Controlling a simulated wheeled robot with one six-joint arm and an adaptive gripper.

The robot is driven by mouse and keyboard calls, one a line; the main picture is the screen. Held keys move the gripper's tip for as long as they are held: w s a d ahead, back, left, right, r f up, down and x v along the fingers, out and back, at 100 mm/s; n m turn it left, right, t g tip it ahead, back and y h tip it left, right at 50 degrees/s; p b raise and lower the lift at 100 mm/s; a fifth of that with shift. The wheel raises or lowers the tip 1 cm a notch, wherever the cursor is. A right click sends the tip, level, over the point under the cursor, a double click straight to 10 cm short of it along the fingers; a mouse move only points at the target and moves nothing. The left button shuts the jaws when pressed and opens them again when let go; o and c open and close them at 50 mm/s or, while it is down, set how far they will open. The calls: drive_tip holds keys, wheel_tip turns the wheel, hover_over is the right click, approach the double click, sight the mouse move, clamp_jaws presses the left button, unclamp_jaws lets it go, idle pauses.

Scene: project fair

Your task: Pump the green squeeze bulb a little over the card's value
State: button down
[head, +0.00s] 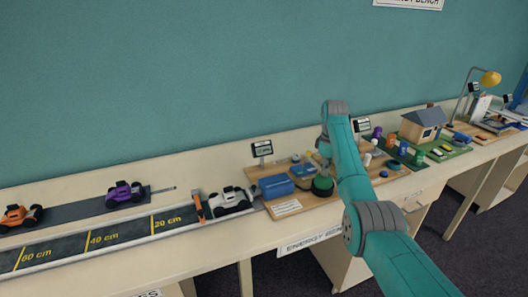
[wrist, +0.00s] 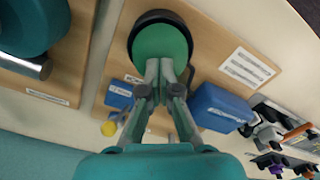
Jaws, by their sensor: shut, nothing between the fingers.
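The green squeeze bulb (head: 323,184) stands on a wooden board on the bench, directly below the end of my arm. In the wrist view the bulb (wrist: 160,38) is a round green dome with a black rim. My gripper (wrist: 160,66) is shut and empty, with its fingertips over the bulb's near edge; I cannot tell whether they touch it. A white printed card (head: 287,208) lies at the board's front left and also shows in the wrist view (wrist: 247,67). Its text is too small to read.
A blue box (head: 277,187) sits left of the bulb. A model house (head: 423,124) and other exhibits fill the bench to the right. A teal wall stands behind.

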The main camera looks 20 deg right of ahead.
drive_tip(key=shift+f, duration=0.25)
drive_tip(key=shift+r, duration=1.85)
drive_tip(key=shift+f, duration=0.1)
drive_tip(key=shift+f, duration=1.75)
